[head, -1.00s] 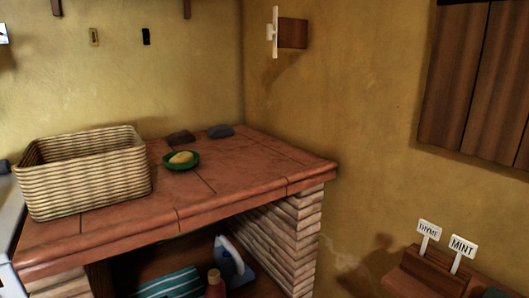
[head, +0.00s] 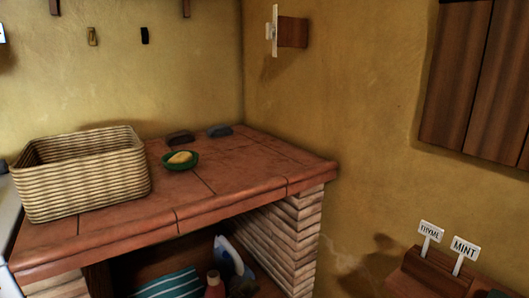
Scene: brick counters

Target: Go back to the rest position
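Neither of my grippers is in the head view, and no part of my arms shows. The tiled brick counter (head: 240,190) fills the middle of the view. A woven basket (head: 85,180) stands on its left part. A green bowl (head: 180,167) with a yellow thing in it sits right of the basket. A brown block (head: 179,138) and a dark grey block (head: 219,131) lie behind the bowl, near the wall.
Under the counter are a striped cloth (head: 170,284), a red bottle (head: 214,286) and an iron (head: 232,258). A wooden planter (head: 440,273) with thyme and mint signs stands at lower right. A wooden cabinet (head: 475,85) hangs at upper right. The counter's right part is clear.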

